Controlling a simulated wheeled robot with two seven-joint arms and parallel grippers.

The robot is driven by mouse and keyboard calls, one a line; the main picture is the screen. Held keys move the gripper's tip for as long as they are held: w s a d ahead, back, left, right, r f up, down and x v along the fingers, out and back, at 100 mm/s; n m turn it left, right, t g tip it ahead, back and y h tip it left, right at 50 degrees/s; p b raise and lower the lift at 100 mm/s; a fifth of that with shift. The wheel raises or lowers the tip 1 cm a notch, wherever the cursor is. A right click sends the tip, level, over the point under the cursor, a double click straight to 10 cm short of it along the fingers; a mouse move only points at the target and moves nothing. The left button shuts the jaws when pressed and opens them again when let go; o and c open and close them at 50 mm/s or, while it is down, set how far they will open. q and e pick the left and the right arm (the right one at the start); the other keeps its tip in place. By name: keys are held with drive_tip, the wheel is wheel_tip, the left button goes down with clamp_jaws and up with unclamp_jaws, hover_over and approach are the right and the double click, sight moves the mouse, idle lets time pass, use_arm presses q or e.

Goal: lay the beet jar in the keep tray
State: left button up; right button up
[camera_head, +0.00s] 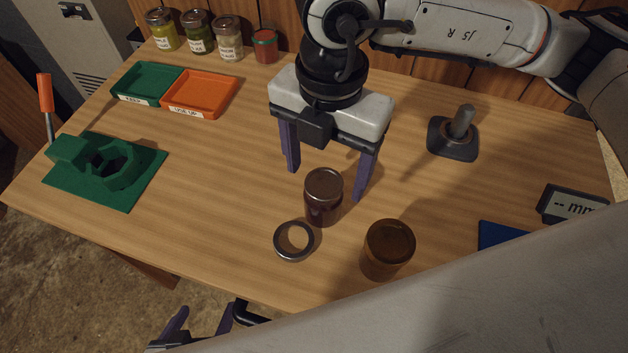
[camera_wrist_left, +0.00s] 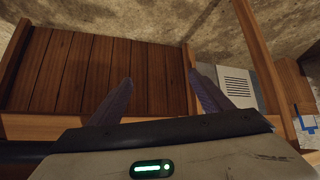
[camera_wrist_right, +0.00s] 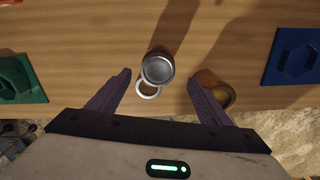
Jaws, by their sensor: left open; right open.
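A dark red-brown jar with a metal lid, which I take as the beet jar (camera_head: 323,200), stands upright on the table; no label shows. My right gripper (camera_head: 326,184) is open and points down at it. In the right wrist view the jar's lid (camera_wrist_right: 158,67) shows between the spread fingers (camera_wrist_right: 160,75); I see no contact. The green keep tray (camera_head: 150,75) lies at the back left and looks empty. My left gripper (camera_head: 203,316) is open and empty, low off the table's front edge. It also shows in the left wrist view (camera_wrist_left: 162,77).
A metal ring (camera_head: 294,241) and an amber jar (camera_head: 388,250) stand close to the beet jar. The orange tray (camera_head: 200,92) adjoins the keep tray. A green fixture (camera_head: 105,170) is at left, several jars (camera_head: 198,35) at the back, a dark stand (camera_head: 453,138) at right.

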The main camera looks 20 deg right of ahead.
sight(326, 187)
wheel_tip(326, 187, down, 4)
drive_tip(key=shift+f, duration=0.2)
drive_tip(key=shift+w+f+p, duration=0.15)
drive_tip(key=shift+f+p, duration=0.15)
drive_tip(key=shift+f, duration=1.1)
drive_tip(key=shift+w+f+p, duration=0.15)
drive_tip(key=shift+f+p, duration=0.1)
drive_tip(key=shift+f, duration=1.1)
drive_tip(key=shift+a+r, duration=0.1)
drive_tip(key=c, duration=1.6)
